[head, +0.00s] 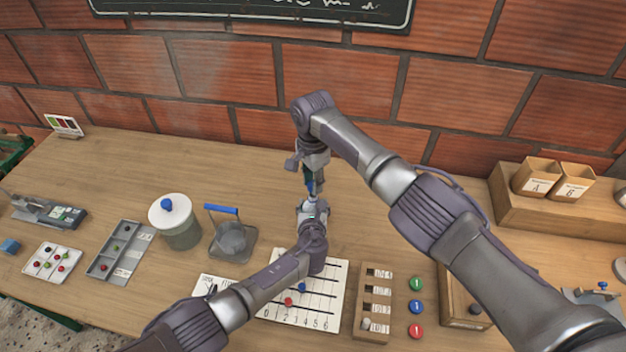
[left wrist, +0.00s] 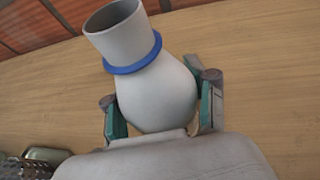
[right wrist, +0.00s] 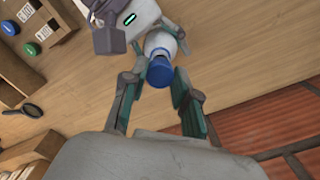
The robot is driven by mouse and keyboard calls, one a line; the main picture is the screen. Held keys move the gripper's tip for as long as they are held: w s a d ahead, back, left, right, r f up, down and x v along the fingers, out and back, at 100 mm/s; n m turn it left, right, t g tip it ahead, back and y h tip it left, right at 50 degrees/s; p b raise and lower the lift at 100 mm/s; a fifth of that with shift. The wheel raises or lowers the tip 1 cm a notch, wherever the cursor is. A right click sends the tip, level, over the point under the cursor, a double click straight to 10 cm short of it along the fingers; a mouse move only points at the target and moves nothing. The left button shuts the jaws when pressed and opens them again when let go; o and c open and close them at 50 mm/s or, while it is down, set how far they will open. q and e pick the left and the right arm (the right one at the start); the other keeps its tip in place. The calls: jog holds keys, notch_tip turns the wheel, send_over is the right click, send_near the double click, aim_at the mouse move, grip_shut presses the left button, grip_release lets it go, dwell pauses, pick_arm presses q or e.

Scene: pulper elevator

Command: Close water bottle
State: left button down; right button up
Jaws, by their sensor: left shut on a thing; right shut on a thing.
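The water bottle (left wrist: 155,90) is white with a blue ring round its neck. Its mouth is open and uncovered in the left wrist view. My left gripper (left wrist: 160,112) is shut on the bottle's body, one finger on each side. In the head view the left gripper (head: 312,212) mostly hides the bottle. My right gripper (right wrist: 158,88) is shut on the blue cap (right wrist: 159,73). The bottle (right wrist: 160,43) shows just beyond the cap in the right wrist view. In the head view the right gripper (head: 311,183) is directly above the left one. The exact cap-to-mouth gap is unclear.
A white-lidded jar (head: 181,238) and a blue-handled clear container (head: 232,239) stand left of my grippers. A numbered board (head: 328,277) and a wooden slotted rack (head: 374,302) lie in front. Wooden boxes (head: 537,178) stand at right. The table behind my grippers is clear.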

aim_at(312, 195)
jog(key=shift+f, duration=0.25)
dwell(0.3)
jog(key=shift+f, duration=0.85)
jog(key=shift+f, duration=0.6)
jog(key=m, duration=0.7)
jog(key=shift+m, duration=0.4)
jog(key=m, duration=0.8)
jog(key=shift+w, duration=0.1)
